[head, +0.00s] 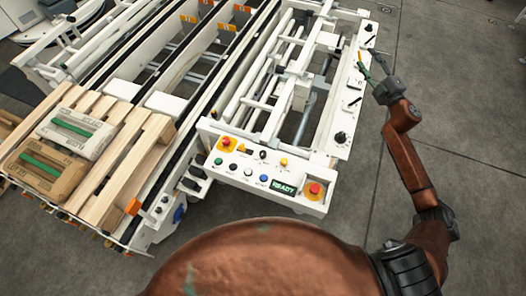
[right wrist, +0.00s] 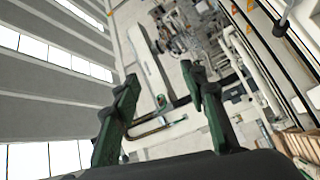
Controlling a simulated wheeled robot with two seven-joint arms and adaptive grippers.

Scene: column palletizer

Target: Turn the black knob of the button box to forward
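The white button box (head: 258,192) stands at the near end of the machine in the head view. Its top carries red buttons on yellow bases, small coloured buttons, a READY display (head: 283,187) and small dark controls, including a black one (head: 263,154) near the back edge. Which way the black knob points is too small to tell. My right gripper (head: 368,62) is up and to the right of the box, by the far end of the white side rail and well apart from the box. In the right wrist view its two green fingers (right wrist: 160,88) are spread with nothing between them. My left gripper is out of view.
The white side rail (head: 335,118) carries a round black knob (head: 340,137) and other small controls. The grey floor right of the machine is clear apart from my right arm.

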